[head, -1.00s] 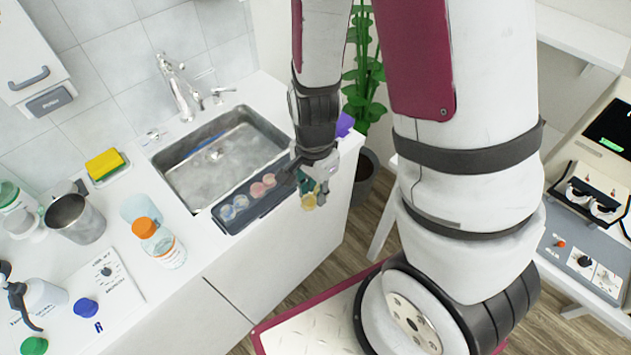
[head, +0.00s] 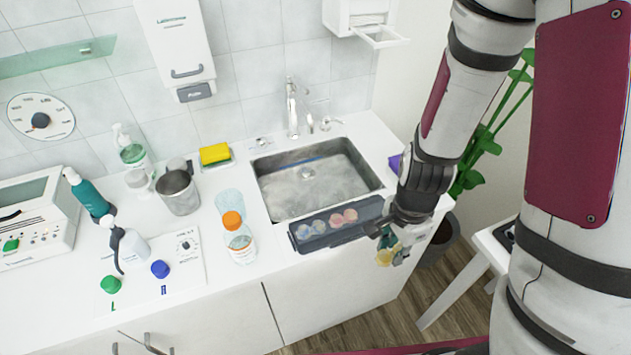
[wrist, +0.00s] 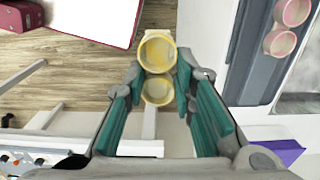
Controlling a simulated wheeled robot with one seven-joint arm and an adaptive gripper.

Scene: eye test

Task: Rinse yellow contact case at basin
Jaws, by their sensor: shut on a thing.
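My gripper (head: 392,232) is shut on the yellow contact case (head: 386,256), which hangs beyond the counter's front edge, right of the grey tray. In the wrist view the yellow case (wrist: 158,52) shows two round cups, at and beyond the fingertips of my gripper (wrist: 160,85). Its cups look open; whether anything is inside is unclear. The steel basin (head: 315,190) lies in the counter behind the tray, left of my gripper, with a chrome tap (head: 292,108) at its back. The basin's floor looks pale and wet.
A dark grey tray (head: 372,210) at the basin's front holds a blue case (head: 312,228) and a pink case (head: 344,217). An orange-capped bottle (head: 240,240), steel cup (head: 178,192) and yellow sponge (head: 214,154) stand left. A purple object (head: 394,163) lies right of the basin.

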